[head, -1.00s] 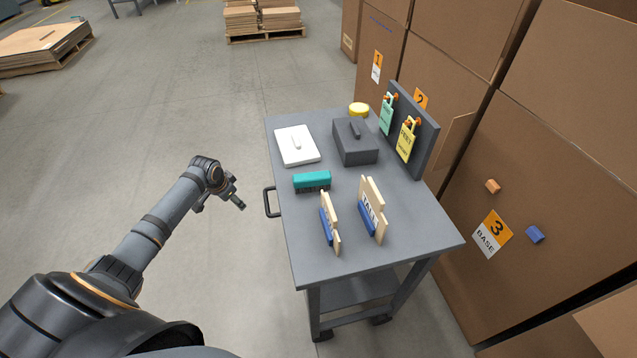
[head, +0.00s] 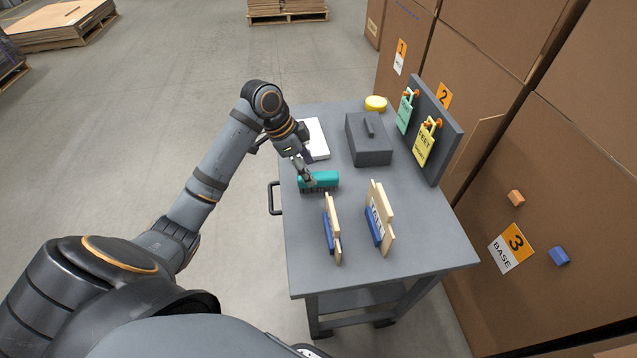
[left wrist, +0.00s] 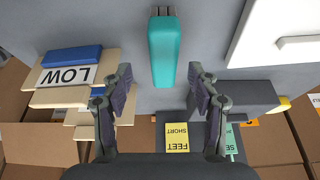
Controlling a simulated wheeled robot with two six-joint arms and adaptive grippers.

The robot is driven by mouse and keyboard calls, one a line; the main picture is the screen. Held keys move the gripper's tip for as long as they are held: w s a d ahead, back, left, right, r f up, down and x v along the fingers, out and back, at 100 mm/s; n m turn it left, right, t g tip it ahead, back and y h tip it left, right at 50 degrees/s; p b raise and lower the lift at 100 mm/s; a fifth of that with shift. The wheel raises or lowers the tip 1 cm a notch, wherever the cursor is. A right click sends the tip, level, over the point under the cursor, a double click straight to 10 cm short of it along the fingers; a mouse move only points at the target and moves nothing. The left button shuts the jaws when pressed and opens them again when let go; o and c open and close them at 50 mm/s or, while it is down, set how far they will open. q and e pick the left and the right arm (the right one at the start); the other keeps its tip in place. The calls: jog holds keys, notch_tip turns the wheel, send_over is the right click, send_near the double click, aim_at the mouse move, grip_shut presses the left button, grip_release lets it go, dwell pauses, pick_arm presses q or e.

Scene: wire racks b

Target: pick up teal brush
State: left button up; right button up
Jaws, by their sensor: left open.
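The teal brush (head: 320,180) lies on the grey cart top, near its left edge, with dark bristles along its front side. It also shows in the left wrist view (left wrist: 164,52), upper middle, between the lines of my open fingers and beyond their tips. My left gripper (head: 308,178) is at the brush's left end in the head view and hides that end. In the left wrist view its two fingers (left wrist: 160,88) stand apart with nothing between the pads. I cannot tell whether it touches the brush. My right gripper is not in view.
The cart top (head: 420,240) also holds a white box (head: 316,140), a dark grey box with a handle (head: 370,148), a yellow round item (head: 376,103) and two wooden holders with blue parts (head: 333,230) (head: 380,217). A panel (head: 440,130) with hanging tags stands on the right.

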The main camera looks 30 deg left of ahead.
aim_at(317, 175)
pick_arm(q)
jog(key=x, duration=0.5)
jog(key=shift+w+d+r, duration=0.15)
jog(key=shift+w+r, duration=0.05)
jog(key=shift+w, duration=0.15)
jog(key=shift+f, duration=0.2)
jog(key=shift+f+p, duration=0.25)
jog(key=shift+p, duration=0.05)
jog(key=shift+c, duration=0.3)
grip_shut()
